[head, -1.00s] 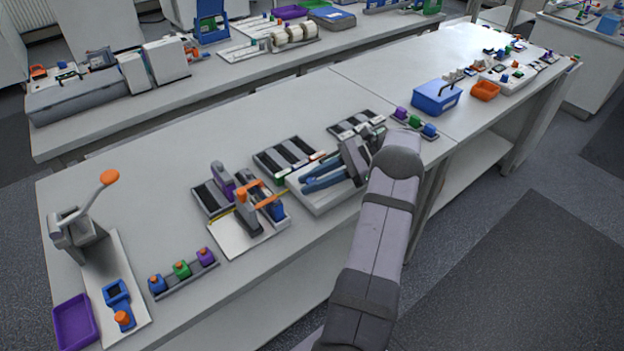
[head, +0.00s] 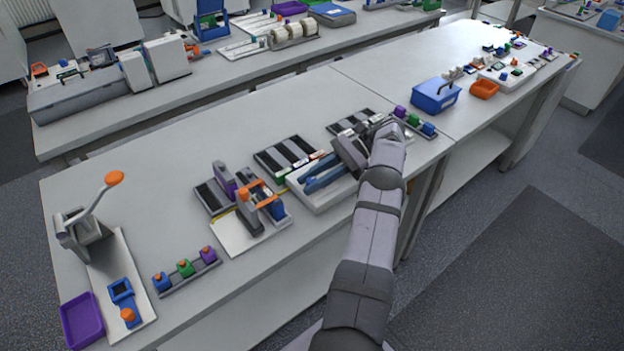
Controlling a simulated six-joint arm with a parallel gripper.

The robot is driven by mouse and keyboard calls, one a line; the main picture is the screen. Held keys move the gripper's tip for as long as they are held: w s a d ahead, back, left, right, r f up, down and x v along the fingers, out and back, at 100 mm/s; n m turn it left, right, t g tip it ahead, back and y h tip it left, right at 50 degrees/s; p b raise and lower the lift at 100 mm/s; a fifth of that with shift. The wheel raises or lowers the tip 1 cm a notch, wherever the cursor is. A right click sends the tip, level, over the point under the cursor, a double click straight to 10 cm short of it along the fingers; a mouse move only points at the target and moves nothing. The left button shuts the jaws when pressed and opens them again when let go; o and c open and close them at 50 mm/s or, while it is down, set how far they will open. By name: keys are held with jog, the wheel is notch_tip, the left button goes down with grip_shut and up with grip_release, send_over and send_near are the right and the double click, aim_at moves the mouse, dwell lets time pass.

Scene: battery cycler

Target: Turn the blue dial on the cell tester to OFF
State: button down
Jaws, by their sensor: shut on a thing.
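The cell tester is most likely the low white device (head: 322,203) at the middle front of the near bench, under my gripper. My gripper (head: 306,187) reaches in from the right, with its long blue fingers low over the top of this device. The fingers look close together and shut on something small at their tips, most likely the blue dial. The dial itself cannot be made out behind the fingers, so its setting cannot be read. My wrist and arm cover the right part of the device.
A black slotted tray (head: 290,156) lies just behind the device. A fixture with an orange clamp (head: 250,207) stands close to its left. A blue bin (head: 436,96) and an orange tray (head: 484,89) stand farther right. The bench's back left is clear.

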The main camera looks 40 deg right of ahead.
aim_at(312, 180)
jog(key=shift+r, duration=0.1)
jog(key=c, duration=1.5)
grip_release()
notch_tip(312, 180, up, 10)
jog(key=p, duration=0.9)
jog(key=shift+p, duration=0.35)
